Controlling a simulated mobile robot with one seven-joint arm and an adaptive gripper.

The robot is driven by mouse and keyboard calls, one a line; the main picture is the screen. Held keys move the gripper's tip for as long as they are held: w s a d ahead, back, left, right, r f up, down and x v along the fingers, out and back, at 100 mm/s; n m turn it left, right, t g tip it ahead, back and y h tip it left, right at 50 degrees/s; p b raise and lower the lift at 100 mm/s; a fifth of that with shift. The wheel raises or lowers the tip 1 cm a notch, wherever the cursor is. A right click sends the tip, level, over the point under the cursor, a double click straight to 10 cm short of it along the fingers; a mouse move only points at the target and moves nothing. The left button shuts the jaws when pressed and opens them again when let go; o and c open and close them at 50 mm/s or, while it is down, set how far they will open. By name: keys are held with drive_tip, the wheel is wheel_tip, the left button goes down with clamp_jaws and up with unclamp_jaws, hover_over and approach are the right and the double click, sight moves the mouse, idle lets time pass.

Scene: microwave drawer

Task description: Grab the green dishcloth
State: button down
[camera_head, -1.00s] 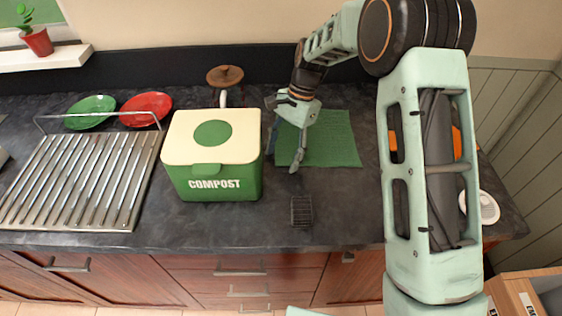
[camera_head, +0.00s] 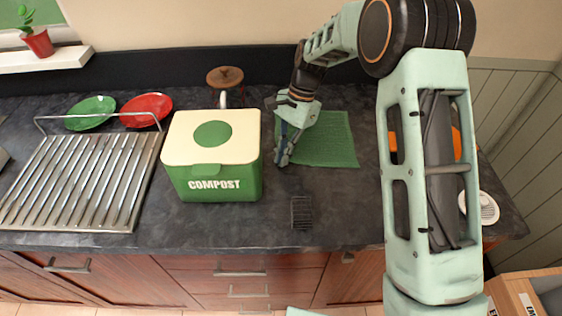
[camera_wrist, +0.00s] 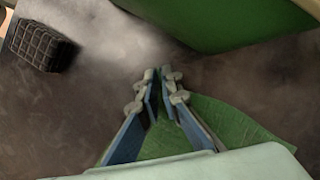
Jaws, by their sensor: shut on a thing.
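The green dishcloth (camera_head: 330,140) lies on the dark counter to the right of the compost bin. My gripper (camera_head: 281,163) points down at the cloth's left edge. In the wrist view the cloth (camera_wrist: 235,130) spreads beneath and between the fingers of my gripper (camera_wrist: 158,76). The fingers are drawn close together, shut on the cloth's edge; the exact pinch is small and partly hidden by the fingers. The rest of the cloth looks flat on the counter.
The green compost bin (camera_head: 215,185) with a cream lid stands just left of my gripper. A dark ribbed block (camera_head: 301,212) lies in front; it also shows in the wrist view (camera_wrist: 38,45). A metal rack (camera_head: 75,185) and two plates are farther left.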

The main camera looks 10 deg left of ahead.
idle(0.3)
wheel_tip(320, 180, up, 12)
drive_tip(key=p, duration=0.7)
drive_tip(key=shift+p, duration=0.3)
drive_tip(key=shift+w, duration=0.1)
wheel_tip(320, 180, up, 27)
